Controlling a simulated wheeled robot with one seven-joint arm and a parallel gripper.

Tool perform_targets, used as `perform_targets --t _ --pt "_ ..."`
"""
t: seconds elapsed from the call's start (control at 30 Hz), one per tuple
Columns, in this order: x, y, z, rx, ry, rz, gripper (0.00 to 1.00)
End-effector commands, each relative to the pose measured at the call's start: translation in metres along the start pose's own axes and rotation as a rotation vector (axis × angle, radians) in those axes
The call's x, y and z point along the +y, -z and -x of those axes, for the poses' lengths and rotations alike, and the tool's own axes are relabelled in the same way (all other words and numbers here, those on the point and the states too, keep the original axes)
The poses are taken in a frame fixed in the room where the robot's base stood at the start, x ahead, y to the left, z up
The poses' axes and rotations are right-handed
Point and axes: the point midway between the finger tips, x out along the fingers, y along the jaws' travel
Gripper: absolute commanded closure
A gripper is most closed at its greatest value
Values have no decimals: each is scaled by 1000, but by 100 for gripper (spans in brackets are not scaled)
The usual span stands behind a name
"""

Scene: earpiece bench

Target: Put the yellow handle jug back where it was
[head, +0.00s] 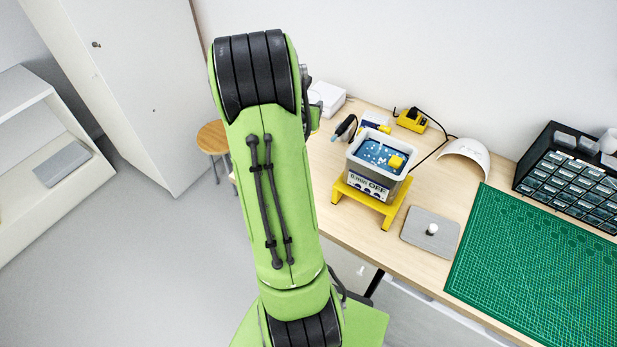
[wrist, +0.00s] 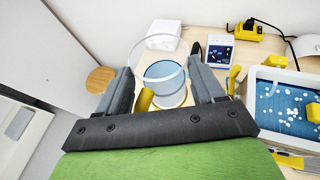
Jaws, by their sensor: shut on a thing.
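In the wrist view a clear round jug (wrist: 143,49) with blue liquid inside stands between the fingers of my gripper (wrist: 163,78). Its yellow handle (wrist: 145,100) points toward my palm. The fingers are shut on the jug, one at each side. Whether its base touches the bench or hangs above it I cannot tell. In the head view my arm hides the gripper and the jug.
A bath of blue liquid with white bits (head: 372,153) sits on a yellow stand (head: 356,203), right of my gripper. A white box (head: 327,97), a small screen device (wrist: 220,54) and a yellow unit (head: 412,120) stand behind. A grey pad (head: 418,238) and green mat (head: 535,260) lie farther right.

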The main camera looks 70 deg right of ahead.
Motion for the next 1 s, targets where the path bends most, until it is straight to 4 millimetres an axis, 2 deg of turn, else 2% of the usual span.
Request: perform_targets --t 0.03,0.33,0.53,0.63,0.9,1.0 --pt "-4 -6 1 -5 8 -5 100" --pt "-3 24 -11 0 7 -2 100" --pt "-3 53 -23 3 7 -1 100" --pt "-3 84 -36 3 6 -1 100" --pt "-3 123 -53 -2 6 -4 100" --pt "-3 129 -56 -3 6 -3 100"
